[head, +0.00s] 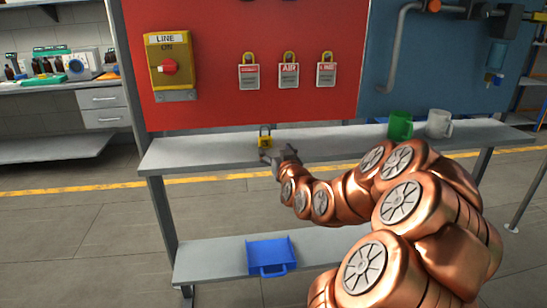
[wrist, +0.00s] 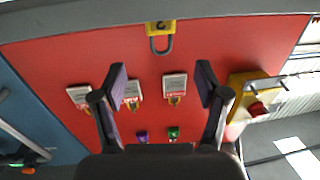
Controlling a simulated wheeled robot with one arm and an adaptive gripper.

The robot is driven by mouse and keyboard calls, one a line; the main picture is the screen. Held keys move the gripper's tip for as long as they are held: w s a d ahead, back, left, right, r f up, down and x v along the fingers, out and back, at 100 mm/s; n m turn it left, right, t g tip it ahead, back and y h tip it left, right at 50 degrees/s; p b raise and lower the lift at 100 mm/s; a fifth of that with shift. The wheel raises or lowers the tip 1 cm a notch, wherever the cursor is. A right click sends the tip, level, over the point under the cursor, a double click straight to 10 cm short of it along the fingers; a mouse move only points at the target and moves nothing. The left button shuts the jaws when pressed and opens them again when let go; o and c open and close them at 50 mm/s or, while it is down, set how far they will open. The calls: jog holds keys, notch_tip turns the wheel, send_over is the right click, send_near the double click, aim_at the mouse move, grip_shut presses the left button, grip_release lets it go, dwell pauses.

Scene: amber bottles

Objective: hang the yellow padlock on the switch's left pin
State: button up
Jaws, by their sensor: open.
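The yellow padlock (head: 265,141) stands upright on the grey shelf (head: 205,150), its dark shackle up. In the wrist view, which is upside down, the padlock (wrist: 160,28) shows at the top, beyond and between my fingers. My gripper (head: 280,156) is at the shelf's front edge, just right of and in front of the padlock. In the wrist view my gripper (wrist: 161,82) is open, its fingers wide apart and empty. The yellow switch (head: 157,61) with a red knob is on the red panel, upper left; a grey bracket (head: 176,96) is below it. Its pins are too small to tell apart.
Several tagged padlocks, one tag (head: 289,75) reading AIR, hang on the red panel (head: 220,110) right of the switch. A blue bin (head: 270,256) is on the lower shelf.

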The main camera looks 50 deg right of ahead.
jog(key=shift+b+v, duration=1.05)
jog(key=shift+b, duration=0.9)
jog(key=shift+a, duration=0.1)
